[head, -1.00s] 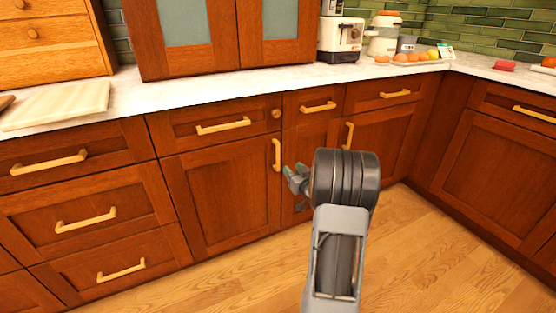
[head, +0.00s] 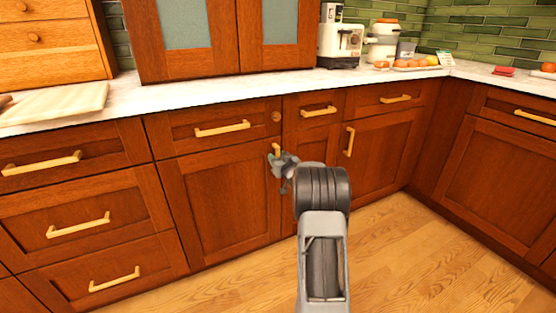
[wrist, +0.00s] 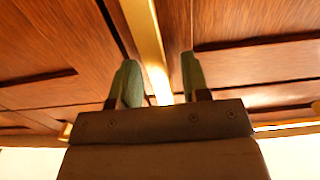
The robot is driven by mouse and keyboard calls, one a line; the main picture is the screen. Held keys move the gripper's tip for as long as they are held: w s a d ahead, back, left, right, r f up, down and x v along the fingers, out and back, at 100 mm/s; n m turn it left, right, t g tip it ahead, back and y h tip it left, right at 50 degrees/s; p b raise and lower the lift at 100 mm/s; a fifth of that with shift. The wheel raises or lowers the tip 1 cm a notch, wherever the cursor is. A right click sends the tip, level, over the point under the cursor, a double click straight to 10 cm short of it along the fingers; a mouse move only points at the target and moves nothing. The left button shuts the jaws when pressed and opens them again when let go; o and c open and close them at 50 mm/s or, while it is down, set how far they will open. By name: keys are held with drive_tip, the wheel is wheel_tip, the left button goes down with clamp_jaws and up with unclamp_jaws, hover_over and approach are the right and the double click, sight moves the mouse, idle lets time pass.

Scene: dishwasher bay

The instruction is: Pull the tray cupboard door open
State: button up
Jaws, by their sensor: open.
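A brown wooden cupboard door (head: 222,198) with an upright brass bar handle (head: 276,149) at its right edge is shut. I take it for the tray cupboard door, though no label shows. My gripper (head: 277,161) is at this handle in the head view and covers its lower part. In the wrist view the open green fingers (wrist: 160,84) stand on either side of the brass handle (wrist: 147,45), which runs between them. Gaps show beside the bar, and I cannot tell whether either finger touches it.
A drawer (head: 210,127) with a brass handle lies above the door. A second upright handle (head: 348,141) is to the right, and a drawer stack (head: 88,215) to the left. The wooden floor (head: 400,260) in front is clear. A white counter (head: 200,92) runs above.

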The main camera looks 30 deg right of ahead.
drive_tip(key=shift+c, duration=0.2)
clamp_jaws()
idle(0.4)
